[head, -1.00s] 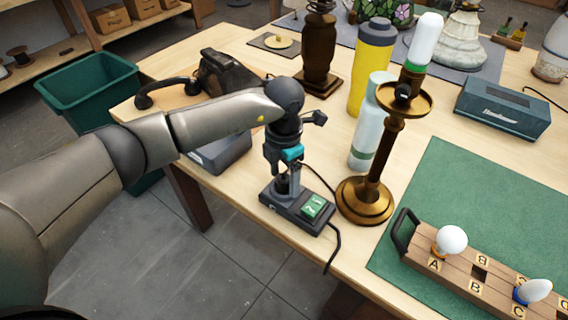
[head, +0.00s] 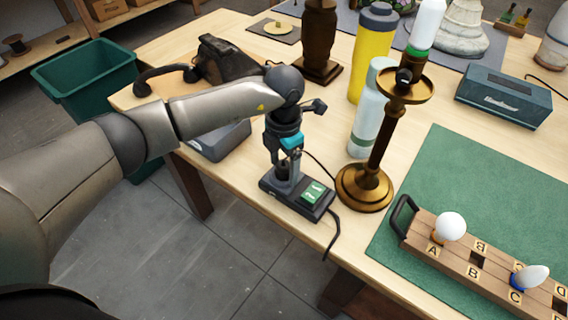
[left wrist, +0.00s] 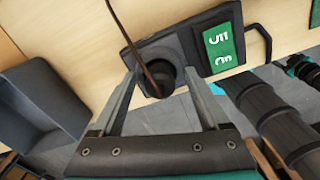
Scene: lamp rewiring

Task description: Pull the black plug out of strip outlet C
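A black plug (left wrist: 160,74) with a thin brown cord stands in the dark power strip (left wrist: 192,52), beside its green Off/On switch (left wrist: 223,49). The same strip lies at the front left edge of the table in the head view (head: 270,189). My left gripper (head: 284,170) points down over the plug. In the left wrist view its two grey fingers (left wrist: 158,72) stand on either side of the plug, with narrow gaps. No outlet letter on the strip is readable. My right gripper is out of view.
A brass candlestick lamp (head: 376,160) stands close right of the strip, with a pale bottle (head: 366,125) behind. A grey tray (head: 218,140) is to the left. A wooden rack (head: 440,254) lettered A to D holds bulbs on a green mat (head: 450,180).

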